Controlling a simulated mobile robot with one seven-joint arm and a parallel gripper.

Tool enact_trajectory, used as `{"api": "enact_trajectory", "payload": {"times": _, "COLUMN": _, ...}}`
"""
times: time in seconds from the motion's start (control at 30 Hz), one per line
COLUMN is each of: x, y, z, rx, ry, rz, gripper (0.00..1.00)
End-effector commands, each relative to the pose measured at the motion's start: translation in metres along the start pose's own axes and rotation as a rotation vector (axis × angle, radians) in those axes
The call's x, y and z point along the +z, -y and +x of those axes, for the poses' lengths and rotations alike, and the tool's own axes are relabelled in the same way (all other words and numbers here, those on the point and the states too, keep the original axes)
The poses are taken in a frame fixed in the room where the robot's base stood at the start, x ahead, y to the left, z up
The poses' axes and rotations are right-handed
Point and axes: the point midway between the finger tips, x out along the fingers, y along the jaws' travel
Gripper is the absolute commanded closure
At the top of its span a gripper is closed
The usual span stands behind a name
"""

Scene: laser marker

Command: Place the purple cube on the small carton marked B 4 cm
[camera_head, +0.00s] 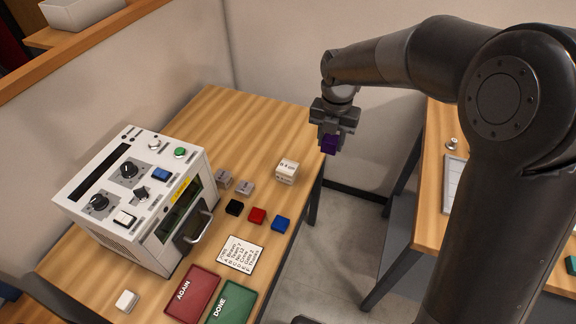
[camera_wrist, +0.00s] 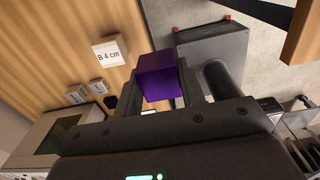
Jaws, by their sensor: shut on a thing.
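The purple cube (camera_head: 329,145) is held in my gripper (camera_head: 331,135), raised above and beyond the table's right edge. In the wrist view the purple cube (camera_wrist: 159,77) sits between the fingers of my gripper (camera_wrist: 165,95), which is shut on it. The small carton marked B 4 cm (camera_head: 286,171) is a pale box on the table near its right edge, below and to the left of the cube in the head view. The carton (camera_wrist: 111,52) also shows in the wrist view, left of the cube and apart from it. Its top looks bare.
A white laser marker (camera_head: 140,200) stands on the table's left. Two grey blocks (camera_head: 234,183), black, red (camera_head: 257,215) and blue (camera_head: 281,224) cubes, a printed card (camera_head: 242,254), and AGAIN (camera_head: 192,294) and DONE (camera_head: 231,303) trays lie nearby. The table's back is clear.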

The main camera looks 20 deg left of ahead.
Motion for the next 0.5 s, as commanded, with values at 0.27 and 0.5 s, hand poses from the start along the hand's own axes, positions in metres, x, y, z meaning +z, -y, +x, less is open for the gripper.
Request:
{"api": "enact_trajectory", "payload": {"times": 0.27, "x": -0.003, "y": -0.044, "z": 0.025, "rx": -0.002, "ry": -0.004, "rz": -0.010, "gripper": 0.91}}
{"api": "enact_trajectory", "payload": {"times": 0.5, "x": -0.009, "y": -0.095, "z": 0.056, "rx": -0.001, "ry": -0.002, "rz": -0.007, "gripper": 0.91}}
